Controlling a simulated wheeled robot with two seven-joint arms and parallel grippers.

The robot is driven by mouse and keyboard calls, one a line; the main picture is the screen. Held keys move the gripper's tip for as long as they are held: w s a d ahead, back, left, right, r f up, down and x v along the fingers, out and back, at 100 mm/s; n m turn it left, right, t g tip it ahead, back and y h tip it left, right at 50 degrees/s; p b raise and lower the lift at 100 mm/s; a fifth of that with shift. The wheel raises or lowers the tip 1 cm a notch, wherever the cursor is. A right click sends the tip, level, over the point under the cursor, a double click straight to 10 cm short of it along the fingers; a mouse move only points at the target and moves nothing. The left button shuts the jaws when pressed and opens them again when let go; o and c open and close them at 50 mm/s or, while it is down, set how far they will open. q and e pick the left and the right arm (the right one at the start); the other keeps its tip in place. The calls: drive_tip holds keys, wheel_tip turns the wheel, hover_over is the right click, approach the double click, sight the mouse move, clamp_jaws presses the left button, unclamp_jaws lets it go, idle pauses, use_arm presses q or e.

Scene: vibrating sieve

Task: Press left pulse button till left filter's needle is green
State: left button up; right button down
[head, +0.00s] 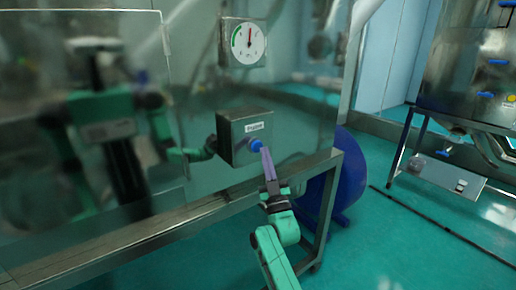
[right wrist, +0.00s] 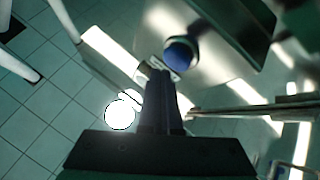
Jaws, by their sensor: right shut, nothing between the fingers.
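A round white gauge (head: 243,43) is mounted on the upper part of the panel. It has a green band on its left side, and its red needle points about straight up, to the right of the band. Below it is a grey metal box (head: 240,140) with a white label and a blue button (head: 256,146) on its front. The button also shows in the right wrist view (right wrist: 180,52). My right gripper (head: 265,153) is shut and empty, its fingertips right at the button. I cannot tell whether they touch or press it. My left gripper is not in view.
A glossy panel (head: 90,190) at left reflects my body. A metal frame rail (head: 200,207) runs below the box, with a blue drum (head: 335,185) behind it. Another machine (head: 470,80) with blue knobs stands at right. Green floor (head: 400,240) is open at lower right.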

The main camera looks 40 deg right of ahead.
drive_tip(key=shift+w, duration=0.15)
drive_tip(key=shift+w, duration=0.3)
drive_tip(key=shift+w+b, duration=0.45)
drive_tip(key=shift+b, duration=0.1)
idle(0.5)
idle(0.3)
drive_tip(key=shift+s+p, duration=0.5)
drive_tip(key=shift+s, duration=0.4)
drive_tip(key=s+p, duration=0.2)
drive_tip(key=s, duration=0.3)
